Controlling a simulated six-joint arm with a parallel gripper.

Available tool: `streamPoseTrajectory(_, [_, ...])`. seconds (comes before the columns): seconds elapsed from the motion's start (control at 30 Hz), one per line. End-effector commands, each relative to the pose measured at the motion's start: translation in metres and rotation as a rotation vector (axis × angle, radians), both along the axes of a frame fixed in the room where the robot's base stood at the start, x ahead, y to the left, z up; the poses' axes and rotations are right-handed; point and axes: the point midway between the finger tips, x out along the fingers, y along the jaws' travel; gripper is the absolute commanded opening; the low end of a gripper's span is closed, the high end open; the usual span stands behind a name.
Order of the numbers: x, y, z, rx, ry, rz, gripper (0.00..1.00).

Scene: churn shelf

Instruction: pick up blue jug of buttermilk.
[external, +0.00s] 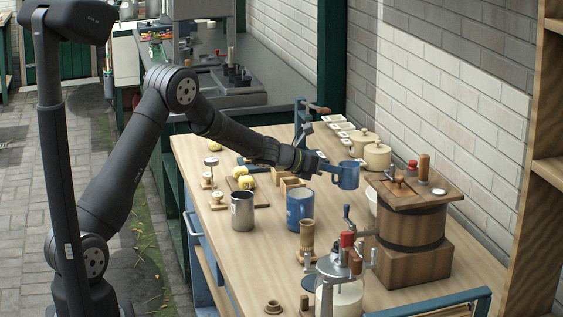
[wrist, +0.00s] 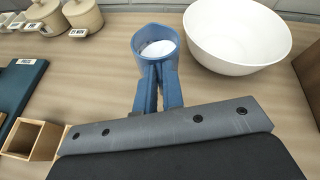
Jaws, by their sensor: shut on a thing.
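The blue jug (external: 348,176) stands upright near the back of the bench, with white liquid inside it in the wrist view (wrist: 158,49). My gripper (external: 322,167) reaches it from the left. In the wrist view my gripper (wrist: 157,88) is shut on the jug's near side, where the handle is; the fingers hide most of the handle. I cannot tell whether the jug's base touches the bench. A second blue vessel (external: 299,208) stands nearer the front.
A white bowl (wrist: 238,36) is close on the jug's right. Lidded beige crocks (external: 377,156) stand behind it. A wooden churn (external: 412,228) is to the right. A metal mug (external: 242,212), yellow balls and a small wooden box (wrist: 34,139) are to the left.

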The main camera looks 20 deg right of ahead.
Motion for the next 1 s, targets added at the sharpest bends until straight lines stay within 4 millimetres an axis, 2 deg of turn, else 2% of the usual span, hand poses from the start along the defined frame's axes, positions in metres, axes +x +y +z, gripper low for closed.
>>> streamPoseTrajectory(0.5, [-0.057,-0.001,0.036,-0.003,-0.001,-0.001,0.00])
streamPoseTrajectory(1.0, [-0.085,-0.001,0.052,-0.002,-0.001,0.000,0.00])
